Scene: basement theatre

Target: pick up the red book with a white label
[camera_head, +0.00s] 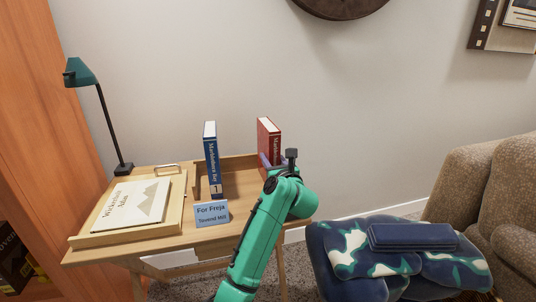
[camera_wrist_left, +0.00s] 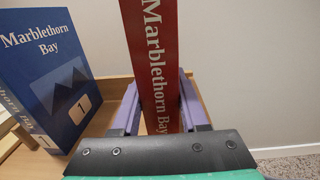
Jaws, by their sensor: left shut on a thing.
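The red book (camera_head: 266,139) stands upright at the back right of the small wooden desk. Its spine has white lettering reading "Marblethorn Bay"; a separate white label does not show. In the left wrist view the red book (camera_wrist_left: 154,60) sits between the two purple fingers. My left gripper (camera_head: 269,161) is shut on it, with a finger along each side. The book's lower end is hidden by the gripper, so I cannot tell whether it touches the desk. My right gripper is not in view.
A blue book (camera_head: 212,160) numbered 1 stands to the left on the desk (camera_head: 150,253). A blue card (camera_head: 211,214) is in front. A wooden tray (camera_head: 110,238) holds a flat book, and a green lamp (camera_head: 80,73) is behind. A cushioned stool (camera_head: 340,285) is at right.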

